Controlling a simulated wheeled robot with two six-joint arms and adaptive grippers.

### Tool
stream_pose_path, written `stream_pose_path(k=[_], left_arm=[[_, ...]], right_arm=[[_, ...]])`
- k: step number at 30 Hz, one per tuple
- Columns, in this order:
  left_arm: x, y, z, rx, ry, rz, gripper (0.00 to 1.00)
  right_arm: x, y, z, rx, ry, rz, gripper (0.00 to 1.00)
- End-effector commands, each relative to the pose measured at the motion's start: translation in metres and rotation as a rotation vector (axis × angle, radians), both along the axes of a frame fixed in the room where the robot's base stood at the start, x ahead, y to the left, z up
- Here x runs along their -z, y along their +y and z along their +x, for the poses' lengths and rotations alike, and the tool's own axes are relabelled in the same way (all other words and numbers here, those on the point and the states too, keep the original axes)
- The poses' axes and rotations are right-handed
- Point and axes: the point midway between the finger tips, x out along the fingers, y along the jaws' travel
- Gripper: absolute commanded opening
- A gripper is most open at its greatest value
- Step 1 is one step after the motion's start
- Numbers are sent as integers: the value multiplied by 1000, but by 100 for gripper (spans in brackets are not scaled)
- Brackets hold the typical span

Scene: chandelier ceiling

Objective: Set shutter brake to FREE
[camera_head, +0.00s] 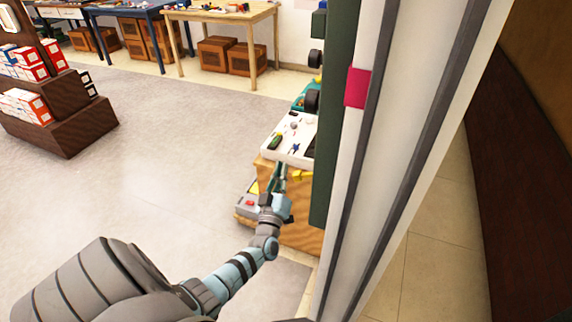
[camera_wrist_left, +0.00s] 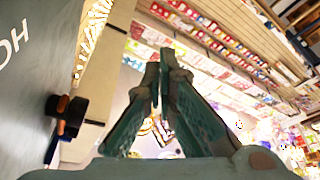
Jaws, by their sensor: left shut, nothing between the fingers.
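My left gripper (camera_head: 280,172) reaches forward beside a wooden block near the middle of the head view. In the left wrist view its two teal fingers (camera_wrist_left: 160,65) meet at the tips with nothing between them. A black lever-like part with an orange piece (camera_wrist_left: 66,106) sticks out from a dark grey panel (camera_wrist_left: 28,75) with white letters, left of the fingers and apart from them. I cannot tell whether it is the shutter brake, and no FREE marking is readable. My right gripper is not in view.
A white tray (camera_head: 303,152) with small tools stands on a wooden block (camera_head: 300,236) beyond my gripper. A dark green panel (camera_head: 335,120) and a pale post with a pink patch (camera_head: 357,88) rise close on the right. Open floor (camera_head: 170,150) lies left.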

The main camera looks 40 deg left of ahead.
Motion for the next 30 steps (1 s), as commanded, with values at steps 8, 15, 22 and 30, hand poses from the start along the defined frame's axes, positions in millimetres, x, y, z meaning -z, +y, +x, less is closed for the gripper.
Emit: stream_pose_path(k=[8, 15, 22, 30], left_arm=[[17, -26, -49, 0, -4, 1, 0], [22, -33, -62, -1, -5, 1, 0], [21, -33, -62, 0, -6, 2, 0], [22, -33, -61, 0, -4, 2, 0]], right_arm=[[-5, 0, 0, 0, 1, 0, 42], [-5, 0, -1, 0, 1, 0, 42], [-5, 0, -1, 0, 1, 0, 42], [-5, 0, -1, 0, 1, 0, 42]])
